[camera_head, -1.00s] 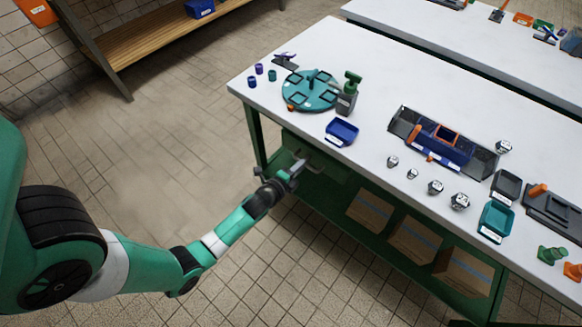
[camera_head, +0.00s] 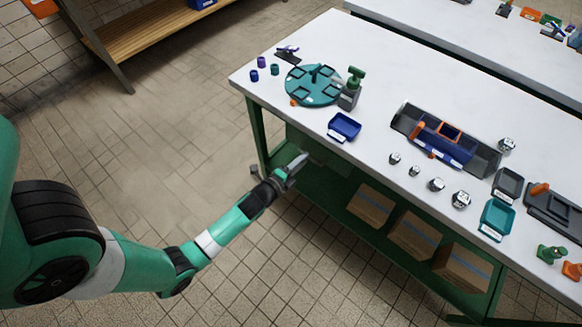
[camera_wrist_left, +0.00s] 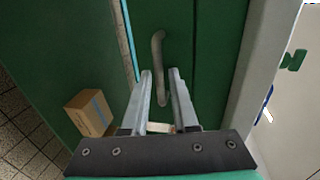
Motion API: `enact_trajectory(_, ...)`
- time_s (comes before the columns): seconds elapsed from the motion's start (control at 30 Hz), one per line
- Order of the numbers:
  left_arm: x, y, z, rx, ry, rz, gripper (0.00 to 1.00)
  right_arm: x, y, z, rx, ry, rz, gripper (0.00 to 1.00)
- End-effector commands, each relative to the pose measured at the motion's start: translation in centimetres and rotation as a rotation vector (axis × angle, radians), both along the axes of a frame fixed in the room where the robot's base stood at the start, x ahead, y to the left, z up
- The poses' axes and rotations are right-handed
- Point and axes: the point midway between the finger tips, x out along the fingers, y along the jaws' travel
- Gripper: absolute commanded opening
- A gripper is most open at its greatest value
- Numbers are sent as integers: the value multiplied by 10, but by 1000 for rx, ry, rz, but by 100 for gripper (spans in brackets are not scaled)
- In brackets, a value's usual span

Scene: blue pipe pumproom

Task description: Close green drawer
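The green drawer (camera_head: 312,158) is under the left end of the white table, partly behind my left gripper in the head view. In the left wrist view its green front (camera_wrist_left: 195,40) carries a curved grey handle (camera_wrist_left: 158,65). My left gripper (camera_wrist_left: 160,75) is open there, its two fingers at either side of the handle's lower part. Contact with the handle cannot be told. In the head view my left gripper (camera_head: 292,168) is beside the drawer, below the tabletop. How far the drawer stands out is hard to tell. My right gripper is not in view.
The white tabletop (camera_head: 330,60) overhangs the drawer and holds a teal round tray (camera_head: 313,92), a blue bin (camera_head: 344,127) and small parts. Cardboard boxes (camera_head: 370,204) stand on the green lower shelf, right of the drawer. The tiled floor (camera_head: 190,120) left of the table is clear.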

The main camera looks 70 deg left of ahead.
Motion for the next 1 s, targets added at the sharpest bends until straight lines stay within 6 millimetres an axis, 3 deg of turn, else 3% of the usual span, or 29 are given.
enact_trajectory(0.2,-47,-25,11,-2,5,-1,27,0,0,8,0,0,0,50)
enact_trajectory(0.33,-63,-33,13,-1,5,0,27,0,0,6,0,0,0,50)
enact_trajectory(1.0,-69,-36,16,-2,4,0,27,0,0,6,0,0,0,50)
